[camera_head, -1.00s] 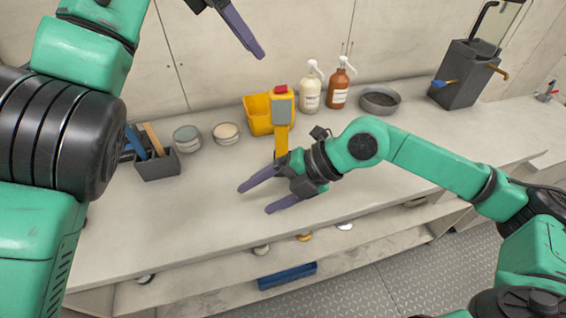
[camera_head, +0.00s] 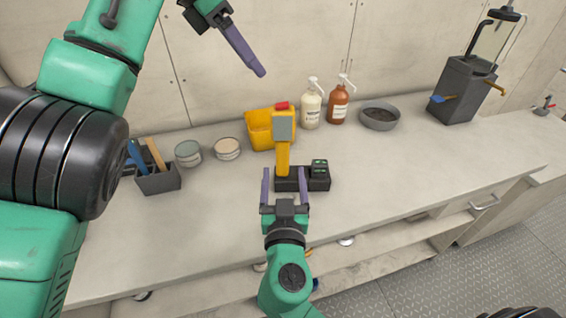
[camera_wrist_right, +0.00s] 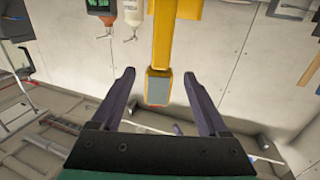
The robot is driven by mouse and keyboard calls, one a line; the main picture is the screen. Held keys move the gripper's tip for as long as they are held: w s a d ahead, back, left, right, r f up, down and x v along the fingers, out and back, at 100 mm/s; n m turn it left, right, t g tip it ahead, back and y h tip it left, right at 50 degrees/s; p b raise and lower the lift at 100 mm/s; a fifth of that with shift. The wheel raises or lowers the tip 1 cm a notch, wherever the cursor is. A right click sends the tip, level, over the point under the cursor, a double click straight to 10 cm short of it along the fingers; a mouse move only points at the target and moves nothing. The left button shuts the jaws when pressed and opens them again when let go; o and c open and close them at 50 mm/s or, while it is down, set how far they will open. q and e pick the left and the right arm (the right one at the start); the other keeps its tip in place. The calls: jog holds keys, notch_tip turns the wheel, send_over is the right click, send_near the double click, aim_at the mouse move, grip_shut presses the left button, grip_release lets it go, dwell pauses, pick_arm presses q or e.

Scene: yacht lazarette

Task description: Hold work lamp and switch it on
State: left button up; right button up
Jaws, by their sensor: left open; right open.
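The work lamp has a yellow handle (camera_head: 283,160) with a grey square face and a red top. In the right wrist view the lamp (camera_wrist_right: 158,87) shows between the two fingers. My right gripper (camera_head: 284,186) is open and empty, its fingers on either side of the lamp's lower part; contact cannot be told. My left gripper (camera_head: 250,55) is held high, above and left of the lamp; only one finger shows clearly. The lamp's switch cannot be made out.
A yellow bin (camera_head: 259,131) stands right behind the lamp. A white bottle (camera_head: 310,108), a brown bottle (camera_head: 338,104) and a grey bowl (camera_head: 380,118) are to its right. Two tins and a tool caddy (camera_head: 159,181) are to its left. The counter's right front is clear.

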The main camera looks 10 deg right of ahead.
aim_at(282, 138)
jog(key=x, duration=1.4)
jog(key=shift+a, duration=0.1)
jog(key=shift+s, duration=0.1)
grip_shut()
